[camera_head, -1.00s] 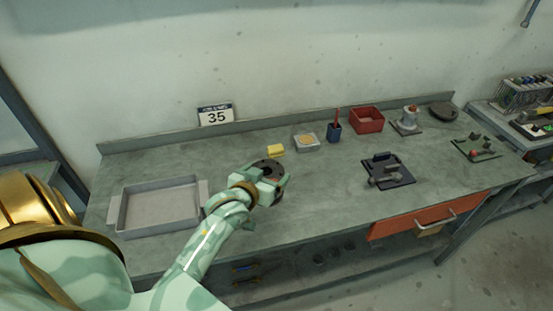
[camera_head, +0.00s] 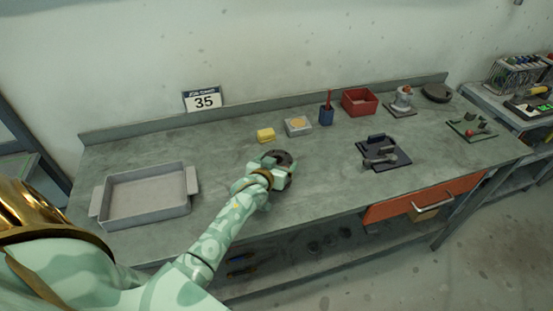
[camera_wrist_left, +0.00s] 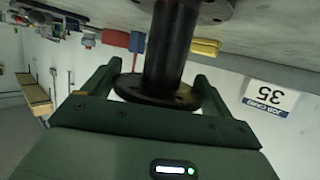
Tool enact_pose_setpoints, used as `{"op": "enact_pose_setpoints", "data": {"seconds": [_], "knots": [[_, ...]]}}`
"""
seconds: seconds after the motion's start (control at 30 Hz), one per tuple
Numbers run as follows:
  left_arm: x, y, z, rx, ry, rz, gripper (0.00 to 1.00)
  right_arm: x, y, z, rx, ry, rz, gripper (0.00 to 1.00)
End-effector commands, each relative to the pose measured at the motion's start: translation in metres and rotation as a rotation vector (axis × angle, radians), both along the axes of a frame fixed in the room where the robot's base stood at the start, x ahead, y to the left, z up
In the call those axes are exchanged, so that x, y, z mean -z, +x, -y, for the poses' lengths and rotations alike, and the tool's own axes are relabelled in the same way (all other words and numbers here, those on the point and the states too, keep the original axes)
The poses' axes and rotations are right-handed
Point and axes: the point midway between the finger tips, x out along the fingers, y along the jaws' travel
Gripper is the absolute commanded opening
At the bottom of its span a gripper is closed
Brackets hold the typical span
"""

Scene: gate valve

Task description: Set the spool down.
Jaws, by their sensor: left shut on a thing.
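The spool (camera_head: 284,157) is a dark cylinder with round flanges, over the middle of the bench in the head view. My left gripper (camera_head: 277,174) is shut on it and partly hides it. In the left wrist view, which is upside down, the spool's dark shaft (camera_wrist_left: 168,50) stands between my green fingers (camera_wrist_left: 157,80), with one flange near the palm and the other cut by the top edge. The spool is close to the bench top (camera_head: 320,185); I cannot tell whether it touches. My right gripper is out of view.
A grey tray (camera_head: 103,213) sits at the left. A dark fixture (camera_head: 384,153) stands to the right, with a red bin (camera_head: 360,101) behind. Bare bench surrounds the spool.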

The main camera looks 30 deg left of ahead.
Motion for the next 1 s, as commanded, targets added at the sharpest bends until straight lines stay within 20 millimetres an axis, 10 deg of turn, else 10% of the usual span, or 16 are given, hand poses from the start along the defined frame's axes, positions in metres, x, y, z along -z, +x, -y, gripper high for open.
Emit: {"op": "enact_pose_setpoints", "data": {"seconds": [0.3, 0.33, 0.37, 0.67, 1.0], "knots": [[-0.002, 0.002, 0.000, 0.000, -0.001, 0.008, 0.21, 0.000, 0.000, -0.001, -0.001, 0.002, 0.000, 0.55], [0.001, 0.000, 0.000, 0.000, -0.001, 0.000, 0.90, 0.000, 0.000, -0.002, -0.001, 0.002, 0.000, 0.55], [0.001, 0.000, 0.000, 0.000, -0.001, 0.000, 0.99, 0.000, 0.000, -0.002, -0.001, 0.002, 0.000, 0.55], [-0.003, -0.002, 0.001, 0.000, -0.001, 0.000, 1.00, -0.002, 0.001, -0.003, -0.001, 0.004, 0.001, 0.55], [-0.028, -0.068, 0.013, -0.001, -0.003, 0.001, 1.00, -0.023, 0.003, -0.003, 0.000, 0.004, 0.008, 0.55]]}}
